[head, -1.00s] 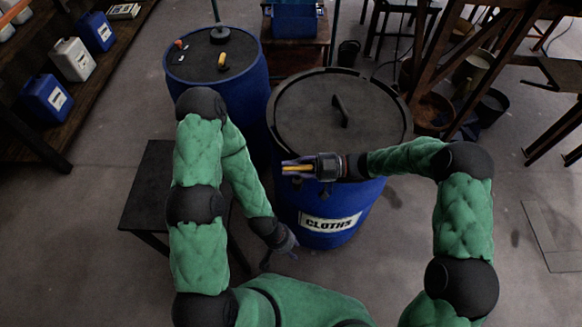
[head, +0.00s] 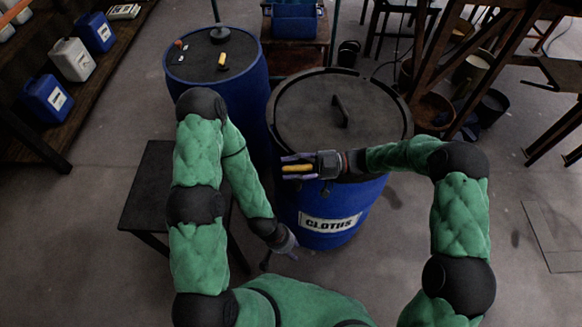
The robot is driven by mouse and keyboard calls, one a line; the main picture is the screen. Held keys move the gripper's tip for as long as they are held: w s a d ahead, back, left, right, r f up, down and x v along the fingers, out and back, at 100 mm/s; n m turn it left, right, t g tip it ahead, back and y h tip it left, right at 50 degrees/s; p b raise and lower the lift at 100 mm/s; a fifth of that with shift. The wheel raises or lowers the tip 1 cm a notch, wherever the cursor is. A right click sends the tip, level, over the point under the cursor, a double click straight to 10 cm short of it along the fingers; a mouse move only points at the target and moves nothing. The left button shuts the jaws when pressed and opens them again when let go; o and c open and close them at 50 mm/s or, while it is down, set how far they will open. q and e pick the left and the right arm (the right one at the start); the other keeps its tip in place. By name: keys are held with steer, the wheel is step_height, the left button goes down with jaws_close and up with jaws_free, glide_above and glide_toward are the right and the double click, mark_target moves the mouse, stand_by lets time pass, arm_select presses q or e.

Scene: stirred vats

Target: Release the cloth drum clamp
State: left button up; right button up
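The blue cloth drum (head: 300,205) stands in the middle, with a white CLOTHS label (head: 330,222) on its front. Its dark lid (head: 305,110) has a raised handle and a dark rim band. My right gripper (head: 290,167) is at the drum's front left rim, pointing left. Its fingers are spread on either side of a yellow clamp lever (head: 297,167), with a visible gap on both sides. Whether the lever is still pressed against the rim cannot be told. My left gripper (head: 291,254) is low, to the left of the label, near the drum's lower side; its fingers are small and dark.
A second blue drum (head: 180,85) stands behind left with small items and a yellow object (head: 222,61) on top. A dark low table (head: 150,185) is at left. Shelving with jugs (head: 45,98) is far left.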

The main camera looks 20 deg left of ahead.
mark_target(291, 167)
step_height(291, 167, up, 10)
stand_by(0.6)
